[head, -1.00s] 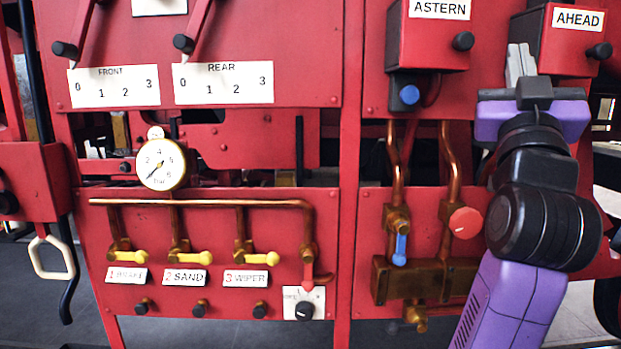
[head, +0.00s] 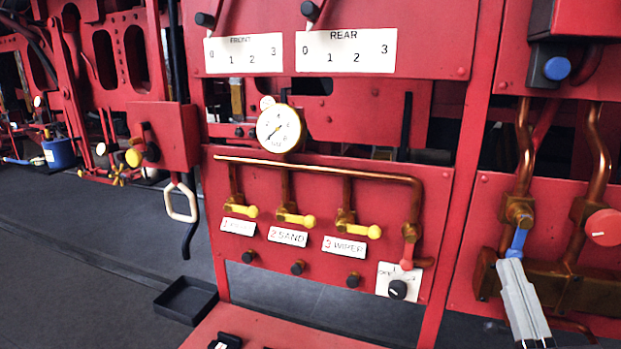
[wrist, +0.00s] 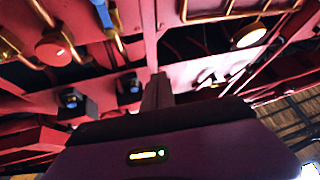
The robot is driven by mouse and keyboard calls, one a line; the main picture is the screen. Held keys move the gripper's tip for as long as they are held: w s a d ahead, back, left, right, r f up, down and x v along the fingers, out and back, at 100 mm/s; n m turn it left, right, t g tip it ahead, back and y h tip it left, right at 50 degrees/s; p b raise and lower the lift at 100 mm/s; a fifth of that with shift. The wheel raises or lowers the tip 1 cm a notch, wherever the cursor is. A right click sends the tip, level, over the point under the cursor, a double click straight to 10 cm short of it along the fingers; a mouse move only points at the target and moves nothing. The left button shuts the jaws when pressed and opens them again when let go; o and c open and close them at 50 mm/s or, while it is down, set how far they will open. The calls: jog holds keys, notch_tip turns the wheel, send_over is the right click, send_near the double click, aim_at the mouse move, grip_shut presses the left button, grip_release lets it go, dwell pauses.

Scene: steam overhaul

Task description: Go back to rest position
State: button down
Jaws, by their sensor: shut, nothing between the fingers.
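My gripper (head: 512,264) shows at the lower right of the head view, its grey fingers together and empty. Its tips appear just below the blue lever (head: 517,242) on the copper pipework; I cannot tell whether they touch it. The wrist view looks along my purple gripper body, with the closed fingers (wrist: 158,90) at its middle. A red round knob (head: 602,227) sits to the right of the gripper, and it also shows in the wrist view (wrist: 54,48).
The red panel carries a pressure gauge (head: 279,128), yellow levers (head: 367,231) and a black rotary knob (head: 397,289). A cream handle (head: 181,202) hangs at the left. A black tray (head: 186,299) lies on the dark floor. Open floor (head: 90,240) spreads to the left.

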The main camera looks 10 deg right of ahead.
jog(key=s+a+f+g+y, duration=0.2)
jog(key=s+a+f, duration=0.2)
jog(key=s+f, duration=0.4)
jog(key=s+a+f+g+y, duration=0.2)
jog(key=s+a+f+g, duration=0.1)
jog(key=s+f, duration=0.6)
jog(key=s+a+f+g+y, duration=0.2)
jog(key=s+a+f, duration=0.3)
jog(key=s+f, duration=0.3)
notch_tip(320, 180, down, 2)
jog(key=shift+s+a+f+n+g+y+b, duration=0.1)
jog(key=shift+s+a+n+g+y+b, duration=0.2)
jog(key=shift+g, duration=0.4)
jog(key=shift+w+d, duration=0.1)
jog(key=shift+w, duration=0.05)
